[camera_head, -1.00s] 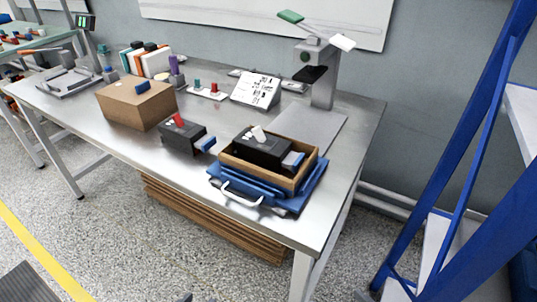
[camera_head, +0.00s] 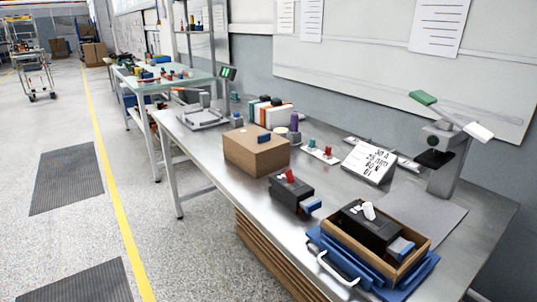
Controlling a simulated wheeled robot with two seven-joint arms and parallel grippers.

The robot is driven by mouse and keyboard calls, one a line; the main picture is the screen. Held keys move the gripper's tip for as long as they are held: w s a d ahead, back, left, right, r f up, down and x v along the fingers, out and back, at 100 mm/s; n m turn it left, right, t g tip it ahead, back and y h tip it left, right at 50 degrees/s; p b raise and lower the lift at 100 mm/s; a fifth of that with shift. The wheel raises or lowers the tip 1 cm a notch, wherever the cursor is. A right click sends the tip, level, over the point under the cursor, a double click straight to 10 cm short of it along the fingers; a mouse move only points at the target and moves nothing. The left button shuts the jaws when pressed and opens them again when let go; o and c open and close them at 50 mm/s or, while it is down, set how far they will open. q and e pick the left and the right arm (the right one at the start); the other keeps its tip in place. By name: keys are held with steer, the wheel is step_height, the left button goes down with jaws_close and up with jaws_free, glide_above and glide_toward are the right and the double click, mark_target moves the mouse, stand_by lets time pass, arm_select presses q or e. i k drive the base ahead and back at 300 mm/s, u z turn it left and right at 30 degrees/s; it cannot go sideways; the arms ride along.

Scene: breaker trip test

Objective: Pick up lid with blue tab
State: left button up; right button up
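A brown cardboard box (camera_head: 256,157) stands on the metal workbench, left of the middle of the picture. A small blue tab (camera_head: 264,138) sits on its flat top, which looks like the lid with the blue tab. The seam between lid and box is too small to make out. Neither of my grippers can be made out in the view. Nothing touches the box.
Right of the box is a black breaker with a red lever (camera_head: 291,190). A second black breaker (camera_head: 370,227) sits in a wooden tray on a blue case (camera_head: 328,254). A press stand (camera_head: 445,160) and a tilted sign (camera_head: 368,161) are behind.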

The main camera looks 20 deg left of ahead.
mark_target(257, 150)
steer(key=u, duration=0.5)
steer(key=k, duration=1.2)
steer(key=u, duration=1.5)
steer(key=i, duration=2.5)
steer(key=z, duration=0.75)
